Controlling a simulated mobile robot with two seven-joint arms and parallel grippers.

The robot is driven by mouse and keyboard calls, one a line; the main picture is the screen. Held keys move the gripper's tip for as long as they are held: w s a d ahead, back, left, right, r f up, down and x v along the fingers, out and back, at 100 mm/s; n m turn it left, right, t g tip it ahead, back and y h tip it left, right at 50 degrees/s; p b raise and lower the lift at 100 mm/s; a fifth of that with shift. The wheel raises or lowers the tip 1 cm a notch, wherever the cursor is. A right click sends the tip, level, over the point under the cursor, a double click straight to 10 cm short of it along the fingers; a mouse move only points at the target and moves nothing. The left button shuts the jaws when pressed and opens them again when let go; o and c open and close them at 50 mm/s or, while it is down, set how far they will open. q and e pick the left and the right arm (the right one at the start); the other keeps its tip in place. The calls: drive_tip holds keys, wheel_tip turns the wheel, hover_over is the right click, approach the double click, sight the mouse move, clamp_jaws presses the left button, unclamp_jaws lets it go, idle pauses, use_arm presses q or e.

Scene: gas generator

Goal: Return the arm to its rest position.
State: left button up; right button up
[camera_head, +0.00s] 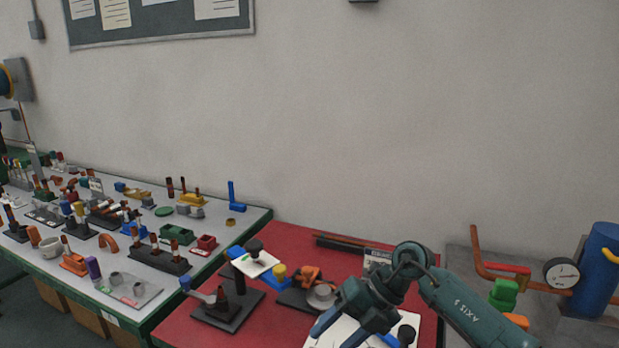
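My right arm (468,308), dark green and marked "AXIS 5", comes in from the lower right and bends at a round joint above the red table. My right gripper (341,331) points down and to the left over a white sheet on the red table (275,240). Its two fingers look spread apart, with nothing seen between them. Its fingertips are near the bottom edge of the view. My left arm and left gripper are not in view.
A black stand with a grey part (225,300) and an orange clamp on a dark base (308,280) are left of my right gripper. A gauge (562,273), red-and-green valve (504,290) and blue cylinder (598,270) stand right of my arm. A grey table (225,222) holds many small parts.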

drive_tip(key=s+a+r+m+t+y, duration=0.4)
drive_tip(key=s+a+m+t+y, duration=0.4)
drive_tip(key=y, duration=0.3)
drive_tip(key=s+d+f+m+t+h+p, duration=0.1)
drive_tip(key=s+d+f+m+t+h, duration=0.25)
drive_tip(key=d+f+m+h, duration=0.6)
drive_tip(key=s+d+f+m+t+h, duration=0.2)
drive_tip(key=d+f+m+t+h, duration=0.25)
drive_tip(key=m, duration=0.95)
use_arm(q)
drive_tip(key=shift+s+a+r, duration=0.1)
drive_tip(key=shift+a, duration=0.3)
use_arm(e)
drive_tip(key=s+d+f+m+g+h, duration=0.1)
drive_tip(key=s+d+f+m+g, duration=0.1)
drive_tip(key=s+f+g, duration=0.2)
drive_tip(key=s+f, duration=0.2)
drive_tip(key=s, duration=0.1)
drive_tip(key=shift+s+d+h, duration=0.15)
drive_tip(key=shift+s+h, duration=0.05)
drive_tip(key=shift+h, duration=0.2)
